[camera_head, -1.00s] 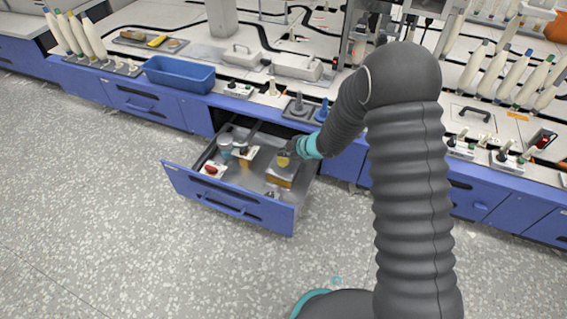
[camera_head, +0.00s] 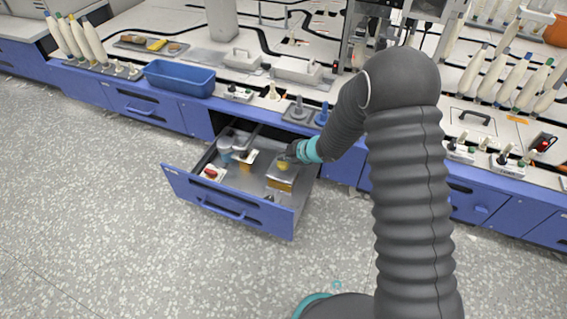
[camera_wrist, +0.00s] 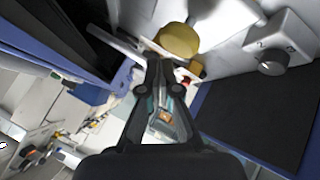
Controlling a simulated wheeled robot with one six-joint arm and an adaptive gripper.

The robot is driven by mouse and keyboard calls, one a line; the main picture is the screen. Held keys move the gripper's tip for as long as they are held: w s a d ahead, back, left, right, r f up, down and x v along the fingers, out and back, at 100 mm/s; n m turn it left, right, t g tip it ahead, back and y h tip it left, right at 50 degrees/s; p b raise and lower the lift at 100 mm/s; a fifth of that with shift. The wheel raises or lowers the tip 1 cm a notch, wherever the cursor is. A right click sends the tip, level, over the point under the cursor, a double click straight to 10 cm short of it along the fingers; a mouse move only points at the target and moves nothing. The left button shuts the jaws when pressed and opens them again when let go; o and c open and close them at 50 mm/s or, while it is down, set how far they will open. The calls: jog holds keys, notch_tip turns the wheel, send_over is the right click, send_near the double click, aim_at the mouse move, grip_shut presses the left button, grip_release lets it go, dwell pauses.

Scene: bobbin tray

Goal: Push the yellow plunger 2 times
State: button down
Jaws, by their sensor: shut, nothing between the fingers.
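The yellow plunger (camera_head: 283,166) has a round yellow head and stands on a box-like base (camera_head: 279,185) in the right part of the open drawer (camera_head: 228,210). My gripper (camera_head: 291,152) is at the plunger's upper side in the head view and hides part of it. In the wrist view the yellow plunger head (camera_wrist: 180,41) lies just beyond the tips of my gripper (camera_wrist: 166,65). The fingers are shut with nothing between them. I cannot tell whether they touch the head or whether it is pressed down.
The drawer also holds a grey-blue cup (camera_head: 225,147), a red button (camera_head: 210,173) and a small orange-brown item (camera_head: 246,164). The bench edge with a blue bin (camera_head: 179,77) and a blue knob (camera_head: 322,115) lies behind. The floor in front is clear.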

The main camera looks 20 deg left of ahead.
aim_at(284, 164)
jog(key=shift+f, duration=1.45)
dwell(1.6)
dwell(0.4)
jog(key=shift+r+p, duration=1.25)
jog(key=shift+r, duration=0.2)
jog(key=shift+r, duration=0.15)
notch_tip(284, 164, up, 5)
jog(key=p, duration=0.4)
jog(key=shift+p, duration=0.35)
jog(key=shift+f, duration=0.2)
